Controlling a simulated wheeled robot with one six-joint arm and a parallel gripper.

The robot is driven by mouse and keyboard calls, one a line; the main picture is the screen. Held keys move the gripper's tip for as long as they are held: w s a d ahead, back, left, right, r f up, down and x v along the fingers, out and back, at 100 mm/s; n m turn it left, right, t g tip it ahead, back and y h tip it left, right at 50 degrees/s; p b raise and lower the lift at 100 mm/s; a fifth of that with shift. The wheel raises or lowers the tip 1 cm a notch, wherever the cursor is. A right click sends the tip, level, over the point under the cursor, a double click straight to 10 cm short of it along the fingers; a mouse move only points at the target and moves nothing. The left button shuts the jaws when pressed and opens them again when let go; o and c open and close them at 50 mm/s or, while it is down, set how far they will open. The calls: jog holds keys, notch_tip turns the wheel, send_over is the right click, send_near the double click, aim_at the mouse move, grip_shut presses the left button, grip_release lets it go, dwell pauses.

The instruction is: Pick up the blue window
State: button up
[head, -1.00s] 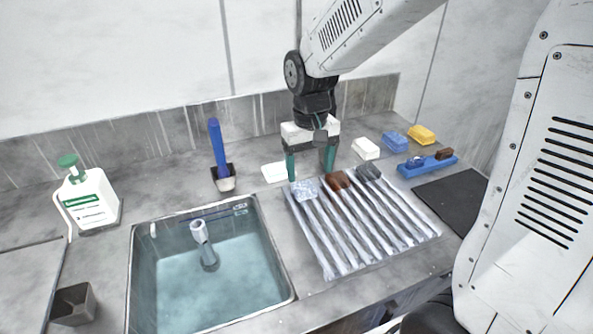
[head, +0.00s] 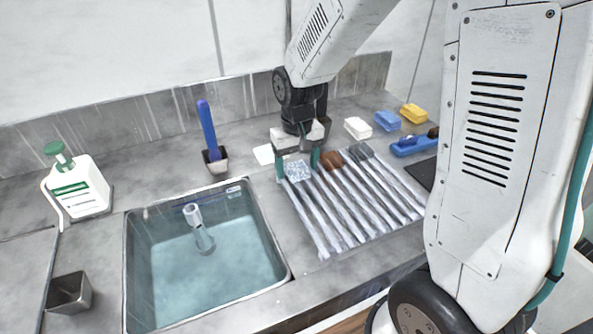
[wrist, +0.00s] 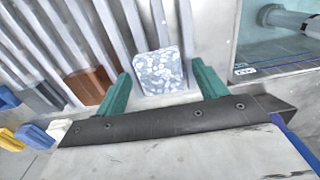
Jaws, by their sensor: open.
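A pale blue-white speckled square piece (head: 298,171), the only bluish one of the three pieces on the ribbed rack, lies at the rack's back left corner. My gripper (head: 296,166) is over it, with one green finger on each side. In the wrist view the speckled piece (wrist: 160,71) sits between the two open fingertips (wrist: 160,78), with a small gap on the finger sides. The gripper holds nothing.
A brown piece (head: 331,160) and a grey piece (head: 361,151) lie to the right on the ribbed rack (head: 355,205). A water-filled sink (head: 215,290) is at left. White (head: 357,128), blue (head: 387,121) and yellow (head: 413,114) blocks stand behind at right.

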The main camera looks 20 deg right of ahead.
jog(key=c, duration=1.1)
jog(key=shift+r, duration=0.1)
